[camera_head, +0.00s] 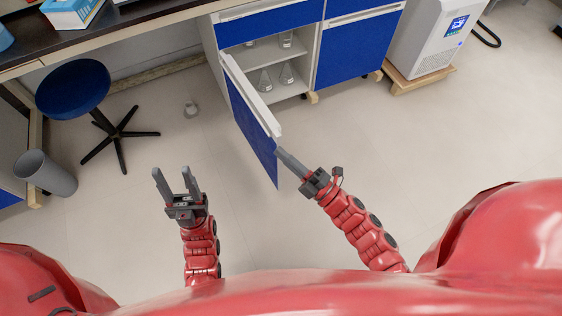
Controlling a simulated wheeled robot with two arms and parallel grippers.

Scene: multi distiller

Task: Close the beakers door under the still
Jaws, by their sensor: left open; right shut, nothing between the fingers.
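The blue cabinet door (252,122) with a white top edge stands wide open, swung out toward me from the cabinet under the bench. Behind it, the open compartment (283,62) shows several glass flasks or beakers on its shelves. My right gripper (281,154) is shut and empty, its fingertips close to the free end of the door; I cannot tell if they touch it. My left gripper (177,176) is open and empty, over the floor to the left of the door. The still itself cannot be made out.
A blue stool (73,87) and a grey bin (46,173) stand at the left. A white machine (432,38) stands on a wooden base at the right. The floor right of the door is clear.

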